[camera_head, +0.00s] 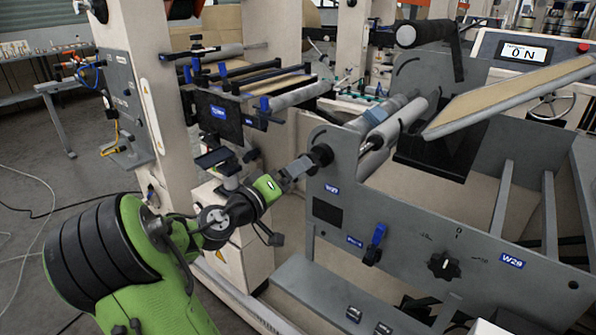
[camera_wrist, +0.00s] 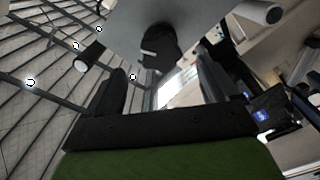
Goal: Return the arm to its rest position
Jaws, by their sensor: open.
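My green arm reaches from the lower left of the head view toward the grey machine panel marked W27. My gripper (camera_head: 298,168) is at the arm's end, close to a black round knob (camera_head: 321,155) on the panel's left edge. In the wrist view my gripper (camera_wrist: 160,68) is open, with its two dark fingers apart and nothing held. The black knob (camera_wrist: 158,44) shows ahead of the gap between the fingers, on a grey plate (camera_wrist: 125,22). I cannot tell whether a finger touches the knob.
The grey panel (camera_head: 400,215) carries a blue-handled lever (camera_head: 375,243) and a black dial (camera_head: 444,264). Rollers (camera_head: 385,135) and a tilted board (camera_head: 510,95) stand above it. A cream column (camera_head: 140,60) stands at left. Open floor with loose cables lies at far left.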

